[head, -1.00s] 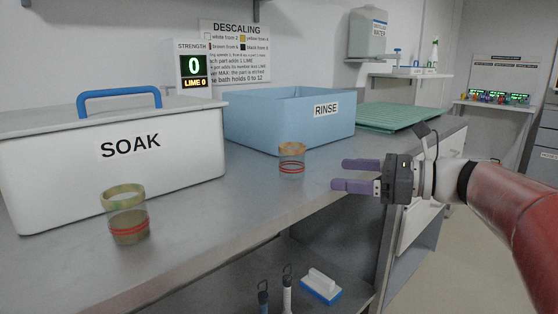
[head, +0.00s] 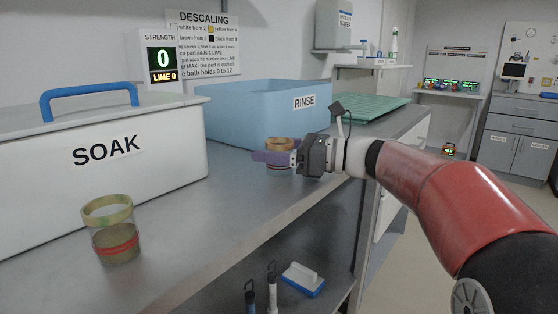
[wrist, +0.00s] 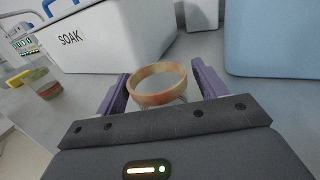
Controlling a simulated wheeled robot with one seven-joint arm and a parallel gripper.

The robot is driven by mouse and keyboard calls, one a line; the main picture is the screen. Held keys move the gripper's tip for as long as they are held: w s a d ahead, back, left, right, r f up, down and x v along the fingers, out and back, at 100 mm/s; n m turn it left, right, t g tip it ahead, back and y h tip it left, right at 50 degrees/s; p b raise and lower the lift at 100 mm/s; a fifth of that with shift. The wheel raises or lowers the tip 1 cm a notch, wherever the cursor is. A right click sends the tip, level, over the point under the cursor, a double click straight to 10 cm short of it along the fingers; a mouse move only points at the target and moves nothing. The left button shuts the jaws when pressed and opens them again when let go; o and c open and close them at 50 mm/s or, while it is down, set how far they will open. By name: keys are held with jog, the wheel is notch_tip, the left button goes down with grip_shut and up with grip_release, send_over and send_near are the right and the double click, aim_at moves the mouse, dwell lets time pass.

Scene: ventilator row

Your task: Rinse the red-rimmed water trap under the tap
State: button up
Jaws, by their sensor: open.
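A clear water trap with an orange-brown rim (head: 280,143) and red bands stands on the steel counter by the rinse tub. My gripper (head: 268,157) is open beside it, its purple fingers partly covering the trap. In the wrist view, the orange-brown rim (wrist: 158,84) shows between the two open fingers (wrist: 161,77); I cannot tell whether they touch it. A second trap (head: 112,228) with a mottled green-yellow rim and red bands stands upright at the front left; it also shows in the wrist view (wrist: 42,82). I see no tap.
A white lidded SOAK box (head: 160,160) with a blue handle stands at the left. A blue RINSE tub (head: 235,115) stands behind the orange-brown-rimmed trap. A green ribbed mat (head: 370,107) lies beyond. A strength display (head: 162,60) reads 0. A brush (head: 303,279) lies on the lower shelf.

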jog(key=shift+w+a, duration=0.1)
jog(key=shift+a, duration=0.3)
jog(key=shift+c, duration=0.3)
